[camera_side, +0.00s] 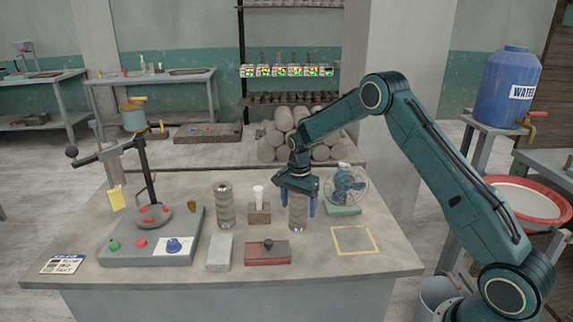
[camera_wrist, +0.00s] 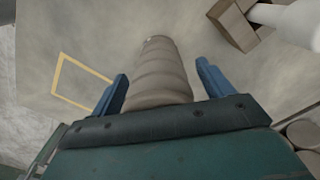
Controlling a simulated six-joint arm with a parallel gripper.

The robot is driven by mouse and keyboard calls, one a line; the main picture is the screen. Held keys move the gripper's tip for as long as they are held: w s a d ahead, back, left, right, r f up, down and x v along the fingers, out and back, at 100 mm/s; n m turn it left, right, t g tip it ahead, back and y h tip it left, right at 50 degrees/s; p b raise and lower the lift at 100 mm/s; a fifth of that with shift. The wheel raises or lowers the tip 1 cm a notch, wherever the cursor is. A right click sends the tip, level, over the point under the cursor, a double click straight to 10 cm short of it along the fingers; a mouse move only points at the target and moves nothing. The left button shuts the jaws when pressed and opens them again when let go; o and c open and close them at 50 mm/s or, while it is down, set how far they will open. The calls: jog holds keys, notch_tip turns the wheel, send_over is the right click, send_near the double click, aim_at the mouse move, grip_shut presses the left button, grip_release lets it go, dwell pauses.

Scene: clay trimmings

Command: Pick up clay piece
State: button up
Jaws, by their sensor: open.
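A grey-brown ribbed clay cylinder (camera_side: 298,212) stands upright on the table under my gripper (camera_side: 297,203). In the side view the two blue fingers are on either side of it, and the palm hides its top. In the wrist view the clay piece (camera_wrist: 160,75) lies between the open fingers (camera_wrist: 163,85), with a visible gap on each side. A second, similar clay cylinder (camera_side: 224,206) stands to the left, by the machine. Which of the two the task means is not marked.
A wooden block with a white cup (camera_side: 259,205) stands between the cylinders. A small fan (camera_side: 346,190) is close on the right. A grey block (camera_side: 219,252) and a red box (camera_side: 267,252) lie in front. A yellow outlined square (camera_side: 355,240) is empty. A lever machine (camera_side: 152,238) occupies the left.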

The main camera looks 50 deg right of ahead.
jog(key=shift+c, duration=0.2)
jog(key=c, duration=1.4)
jog(key=shift+c, duration=0.2)
jog(key=shift+r, duration=0.15)
notch_tip(320, 180, up, 20)
